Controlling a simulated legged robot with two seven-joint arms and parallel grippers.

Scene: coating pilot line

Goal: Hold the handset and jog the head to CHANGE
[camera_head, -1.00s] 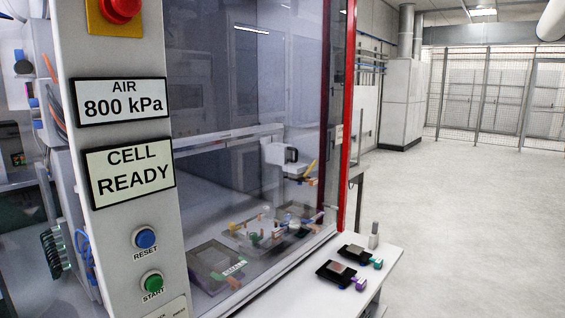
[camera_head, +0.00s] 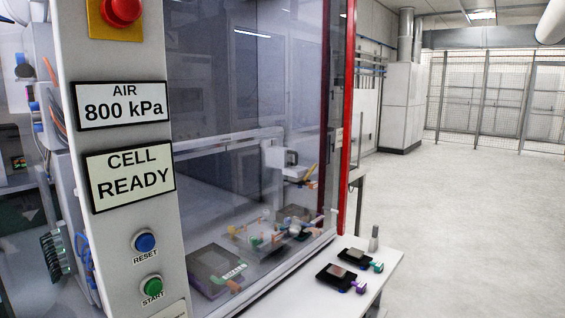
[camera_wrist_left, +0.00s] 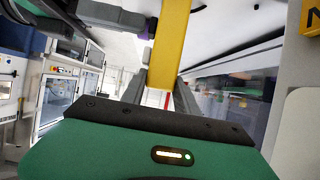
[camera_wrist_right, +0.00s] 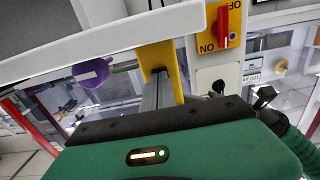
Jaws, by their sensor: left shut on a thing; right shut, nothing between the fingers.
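My left gripper (camera_wrist_left: 160,95) shows only in the left wrist view. Its fingers are closed on a yellow bar-shaped piece (camera_wrist_left: 172,45) that runs up to the top edge; I cannot tell for sure that it is the handset. My right gripper (camera_wrist_right: 165,88) shows only in the right wrist view, shut and empty, with a yellow part (camera_wrist_right: 157,55) just behind its fingertips. Neither gripper shows in the head view. A white block (camera_head: 275,158), possibly the head, stands behind the glass. No CHANGE label is readable.
A grey post carries a CELL READY sign (camera_head: 129,176), blue RESET button (camera_head: 145,242), green START button (camera_head: 153,286) and red stop button (camera_head: 122,10). A white shelf (camera_head: 385,266) holds dark trays. A red rotary switch (camera_wrist_right: 223,25) is near my right gripper. The floor at right is clear.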

